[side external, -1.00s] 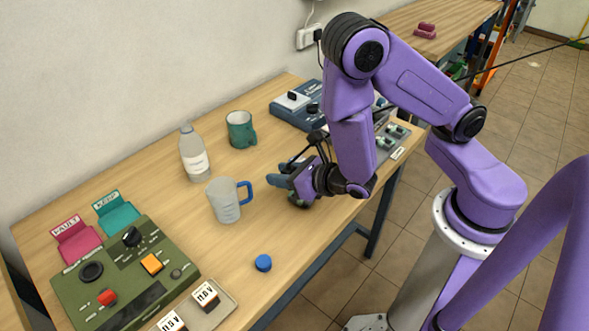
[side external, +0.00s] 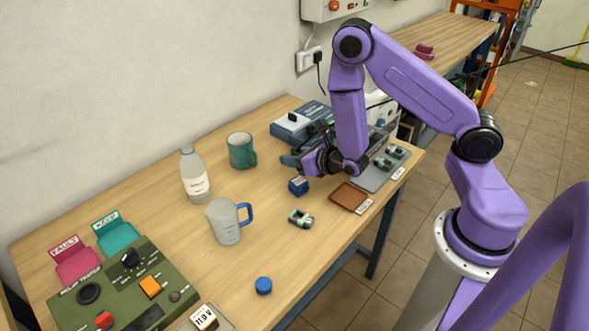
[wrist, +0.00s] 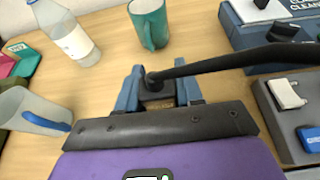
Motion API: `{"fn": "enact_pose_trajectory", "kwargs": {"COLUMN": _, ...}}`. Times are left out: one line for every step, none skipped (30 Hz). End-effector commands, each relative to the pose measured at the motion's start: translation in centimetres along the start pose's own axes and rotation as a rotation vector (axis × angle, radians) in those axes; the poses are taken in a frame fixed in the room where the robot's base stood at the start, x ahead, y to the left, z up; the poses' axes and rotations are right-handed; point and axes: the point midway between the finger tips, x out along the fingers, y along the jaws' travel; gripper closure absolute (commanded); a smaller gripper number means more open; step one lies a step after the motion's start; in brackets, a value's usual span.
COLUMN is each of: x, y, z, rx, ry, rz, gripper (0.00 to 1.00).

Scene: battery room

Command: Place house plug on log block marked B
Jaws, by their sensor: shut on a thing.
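My gripper (wrist: 158,88) has blue fingers, shut on a black plug (wrist: 154,82) whose thick black cable runs off to the right in the wrist view. The gripper is above the table; in the side view it (side external: 292,161) is near the blue box, with the arm hiding the held plug. No letter B is readable on any block, so I cannot tell which is the log block. A grey block (wrist: 272,108) with a white plug-like part (wrist: 286,93) and a blue part (wrist: 312,138) is at the right in the wrist view.
A teal mug (side external: 241,151), bottle (side external: 195,175) and grey cup (side external: 224,222) stand to the left. A blue box (side external: 287,128) is behind the gripper. A small blue block (side external: 298,186), a green-black part (side external: 301,218) and a brown pad (side external: 347,198) lie in front.

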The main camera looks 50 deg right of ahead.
Motion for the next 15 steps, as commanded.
{"fn": "enact_pose_trajectory", "kwargs": {"x": 0.1, "y": 0.0, "z": -0.2, "rx": 0.0, "ry": -0.001, "rz": 0.0, "gripper": 0.94}}
{"fn": "enact_pose_trajectory", "kwargs": {"x": 0.1, "y": 0.0, "z": -0.3, "rx": 0.001, "ry": -0.001, "rz": 0.0, "gripper": 0.94}}
{"fn": "enact_pose_trajectory", "kwargs": {"x": 0.2, "y": 0.0, "z": -0.5, "rx": 0.001, "ry": -0.001, "rz": 0.0, "gripper": 0.94}}
{"fn": "enact_pose_trajectory", "kwargs": {"x": 0.3, "y": 0.0, "z": -0.7, "rx": 0.001, "ry": 0.0, "rz": -0.001, "gripper": 0.94}}
{"fn": "enact_pose_trajectory", "kwargs": {"x": 0.3, "y": 0.0, "z": -1.0, "rx": 0.0, "ry": 0.002, "rz": -0.001, "gripper": 0.94}}
{"fn": "enact_pose_trajectory", "kwargs": {"x": 0.5, "y": -0.1, "z": -1.4, "rx": 0.001, "ry": 0.002, "rz": -0.001, "gripper": 0.94}}
{"fn": "enact_pose_trajectory", "kwargs": {"x": 0.7, "y": -0.1, "z": -1.7, "rx": 0.001, "ry": 0.002, "rz": -0.001, "gripper": 0.94}}
{"fn": "enact_pose_trajectory", "kwargs": {"x": 0.8, "y": 0.0, "z": -2.0, "rx": 0.001, "ry": 0.002, "rz": -0.001, "gripper": 0.94}}
{"fn": "enact_pose_trajectory", "kwargs": {"x": 1.0, "y": 0.0, "z": -2.5, "rx": 0.001, "ry": 0.002, "rz": -0.001, "gripper": 0.94}}
{"fn": "enact_pose_trajectory", "kwargs": {"x": 1.1, "y": 0.0, "z": -2.7, "rx": 0.001, "ry": 0.0, "rz": -0.001, "gripper": 0.94}}
{"fn": "enact_pose_trajectory", "kwargs": {"x": 1.2, "y": 0.0, "z": -3.0, "rx": 0.001, "ry": 0.001, "rz": -0.001, "gripper": 0.94}}
{"fn": "enact_pose_trajectory", "kwargs": {"x": 1.3, "y": 0.0, "z": -3.3, "rx": 0.0, "ry": 0.001, "rz": 0.0, "gripper": 0.94}}
{"fn": "enact_pose_trajectory", "kwargs": {"x": 1.4, "y": 0.0, "z": -3.4, "rx": 0.001, "ry": 0.001, "rz": 0.0, "gripper": 0.94}}
{"fn": "enact_pose_trajectory", "kwargs": {"x": 1.4, "y": 0.0, "z": -3.5, "rx": 0.001, "ry": 0.0, "rz": 0.0, "gripper": 0.94}}
{"fn": "enact_pose_trajectory", "kwargs": {"x": 1.4, "y": 0.0, "z": -3.6, "rx": 0.001, "ry": 0.0, "rz": 0.0, "gripper": 0.94}}
